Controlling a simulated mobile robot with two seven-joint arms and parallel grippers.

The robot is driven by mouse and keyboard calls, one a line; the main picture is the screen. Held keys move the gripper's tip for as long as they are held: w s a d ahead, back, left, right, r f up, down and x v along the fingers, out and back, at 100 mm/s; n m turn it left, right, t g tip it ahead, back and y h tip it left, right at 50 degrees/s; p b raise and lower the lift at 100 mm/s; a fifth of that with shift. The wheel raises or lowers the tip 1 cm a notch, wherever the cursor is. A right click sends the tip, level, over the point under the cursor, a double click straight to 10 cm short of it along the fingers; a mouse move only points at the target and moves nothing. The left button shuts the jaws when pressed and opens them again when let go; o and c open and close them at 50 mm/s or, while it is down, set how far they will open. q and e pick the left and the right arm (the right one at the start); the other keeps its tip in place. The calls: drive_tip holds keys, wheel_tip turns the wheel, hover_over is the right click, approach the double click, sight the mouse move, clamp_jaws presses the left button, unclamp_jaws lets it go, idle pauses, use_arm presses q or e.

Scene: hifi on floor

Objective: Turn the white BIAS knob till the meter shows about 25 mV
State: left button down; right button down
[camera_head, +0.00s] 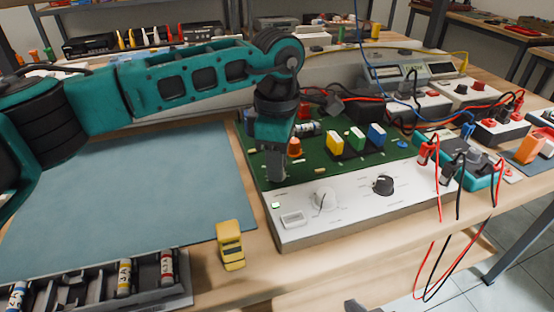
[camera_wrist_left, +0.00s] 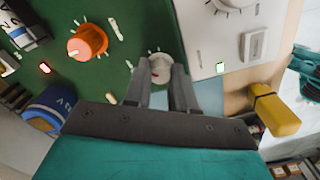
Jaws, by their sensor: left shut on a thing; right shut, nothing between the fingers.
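A small white knob (camera_wrist_left: 160,68) with a red mark sits on the green circuit board (camera_head: 318,160). My left gripper (camera_head: 274,172) reaches down over the board's left part and is shut on this knob; its two fingers lie on either side of it in the left wrist view. The gripper hides the knob in the head view. I cannot read a BIAS label. A teal meter (camera_head: 482,176) with red and black leads lies to the right; its reading is not legible. My right gripper (camera_head: 355,305) shows only as a dark tip at the bottom edge.
An orange knob (camera_wrist_left: 88,42) stands close to the left fingers. The white front panel (camera_head: 350,212) carries a larger white knob (camera_head: 324,199) and a black knob (camera_head: 383,185). A yellow block (camera_head: 230,246) stands in front. Leads hang over the right edge.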

use_arm(q)
drive_tip(key=c, duration=0.9)
unclamp_jaws()
wheel_tip(320, 180, up, 13)
drive_tip(key=shift+f+p, duration=0.1)
drive_tip(key=shift+p, duration=0.85)
